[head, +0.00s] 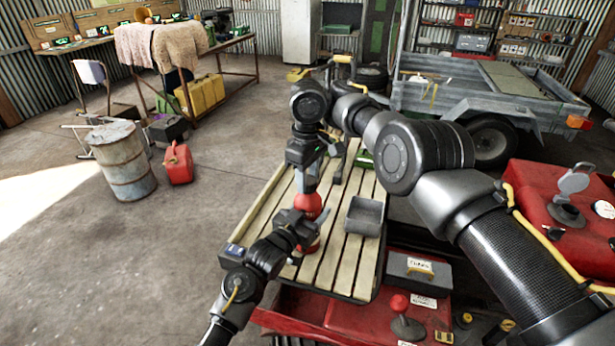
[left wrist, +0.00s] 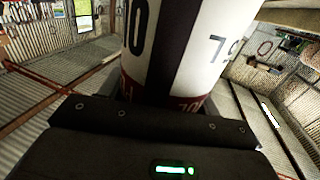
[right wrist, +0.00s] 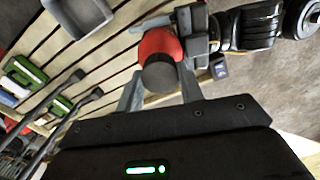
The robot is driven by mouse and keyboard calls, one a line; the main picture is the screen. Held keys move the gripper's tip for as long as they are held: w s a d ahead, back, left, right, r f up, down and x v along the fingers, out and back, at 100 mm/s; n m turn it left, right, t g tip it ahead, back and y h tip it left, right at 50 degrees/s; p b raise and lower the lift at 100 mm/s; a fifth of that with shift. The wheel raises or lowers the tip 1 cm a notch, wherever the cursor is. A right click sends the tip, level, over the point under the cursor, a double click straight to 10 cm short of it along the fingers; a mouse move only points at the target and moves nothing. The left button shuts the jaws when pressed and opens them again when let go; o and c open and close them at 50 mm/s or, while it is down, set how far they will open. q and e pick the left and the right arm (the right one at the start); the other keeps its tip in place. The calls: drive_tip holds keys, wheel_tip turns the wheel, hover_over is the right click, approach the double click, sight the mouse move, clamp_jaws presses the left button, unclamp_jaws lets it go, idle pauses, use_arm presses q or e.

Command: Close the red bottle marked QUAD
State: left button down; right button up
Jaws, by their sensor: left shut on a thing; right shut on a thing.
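The red bottle (head: 308,204) stands upright on the slatted wooden bed. Its round red shoulder shows in the right wrist view (right wrist: 157,43). In the left wrist view its body (left wrist: 175,50) is white, black and red with printed numbers. My left gripper (head: 308,232) is shut around the body from the front left. My right gripper (head: 307,186) points down above the bottle, shut on a dark round cap (right wrist: 159,76) between its fingers. The cap lines up with the bottle's top; I cannot tell whether it touches the neck. The QUAD marking is not readable.
A grey open tray (head: 364,216) sits on the slats just right of the bottle. A grey toolbox (head: 418,268) and red bodywork (head: 340,318) are at the front. A rusty barrel (head: 122,160) and red jerrycan (head: 178,165) stand on the floor at left.

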drive_tip(key=o, duration=1.2)
drive_tip(key=shift+c, duration=0.2)
